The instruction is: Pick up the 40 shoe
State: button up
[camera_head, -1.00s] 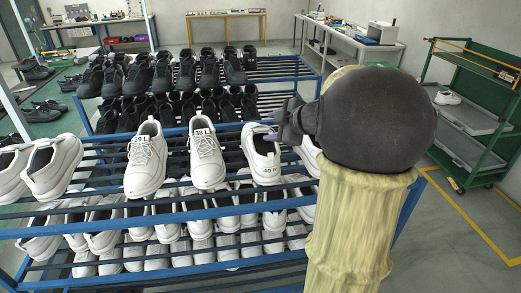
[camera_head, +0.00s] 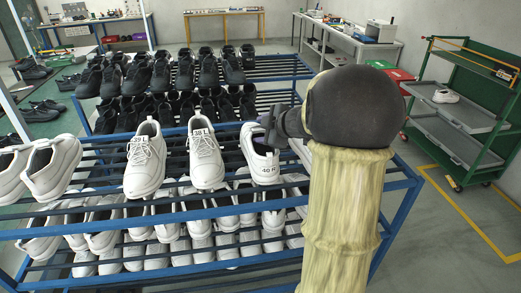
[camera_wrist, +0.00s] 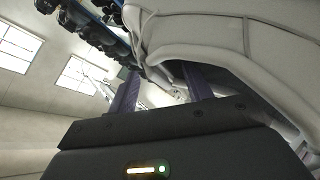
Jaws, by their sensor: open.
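The 40 shoe (camera_head: 262,168) is white, with a "40 R" label on its heel. It stands on the upper rack level, heel toward me. My gripper (camera_head: 267,141) is open at the top of its heel opening, coming from the right; the fingertips are mostly hidden in the head view. In the wrist view, my gripper (camera_wrist: 160,72) shows two purple fingers spread apart. A white shoe (camera_wrist: 190,28) fills the upper right, very near. The right finger is partly behind its rim; I cannot tell whether they touch.
The white 38 shoe (camera_head: 205,158) stands just left on the blue rack (camera_head: 395,180). More white shoes are on the level below, and black shoes (camera_head: 160,75) stand behind. A green cart (camera_head: 485,155) is at right. My arm hides the rack's right part.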

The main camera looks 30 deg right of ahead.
jog(key=shift+w+a, duration=0.1)
jog(key=shift+a, duration=0.05)
jog(key=shift+s, duration=0.2)
grip_shut()
jog(key=shift+f, duration=0.15)
dwell(1.1)
